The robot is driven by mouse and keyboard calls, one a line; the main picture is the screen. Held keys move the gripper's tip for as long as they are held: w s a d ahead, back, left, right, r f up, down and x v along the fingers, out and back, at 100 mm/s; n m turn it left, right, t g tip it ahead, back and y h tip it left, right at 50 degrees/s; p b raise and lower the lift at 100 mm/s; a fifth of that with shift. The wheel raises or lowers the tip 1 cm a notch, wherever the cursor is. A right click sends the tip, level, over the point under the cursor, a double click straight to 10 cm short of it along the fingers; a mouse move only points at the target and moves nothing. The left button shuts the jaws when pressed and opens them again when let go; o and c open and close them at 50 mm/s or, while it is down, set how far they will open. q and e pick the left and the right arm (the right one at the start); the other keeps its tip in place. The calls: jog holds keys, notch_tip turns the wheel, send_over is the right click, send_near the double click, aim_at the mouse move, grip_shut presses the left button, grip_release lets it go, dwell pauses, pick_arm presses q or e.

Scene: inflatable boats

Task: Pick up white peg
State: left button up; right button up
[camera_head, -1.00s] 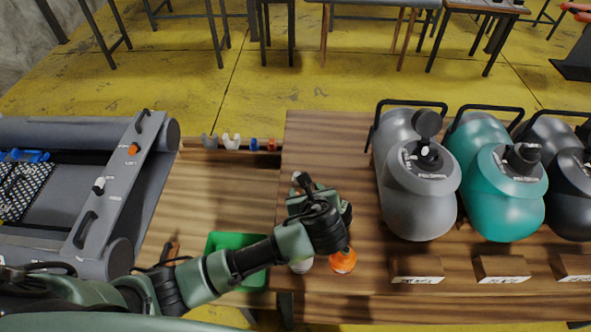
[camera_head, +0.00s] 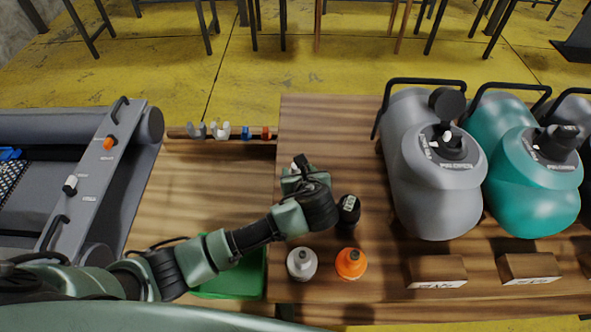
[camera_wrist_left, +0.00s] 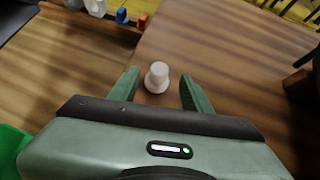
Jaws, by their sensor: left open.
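The white peg (camera_wrist_left: 157,77) stands upright on the wooden table, between the two fingertips in the left wrist view. It appears clear of both fingers. In the head view only a small white bit of it (camera_head: 294,166) shows beside my left gripper (camera_head: 301,169), which hides the rest. My left gripper (camera_wrist_left: 159,76) is open, its green fingers on either side of the peg. My right gripper is not in view.
Large grey (camera_head: 437,180) and teal (camera_head: 530,180) tanks stand to the right. A rack (camera_head: 180,132) holds small coloured parts at back left. A green bin (camera_head: 235,280) lies below my arm.

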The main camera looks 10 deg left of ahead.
aim_at(296, 170)
pick_arm(q)
jog(key=x, duration=0.4)
jog(key=shift+w+a+f, duration=0.15)
jog(key=shift+w+f, duration=0.05)
grip_shut()
jog(key=shift+s, duration=0.1)
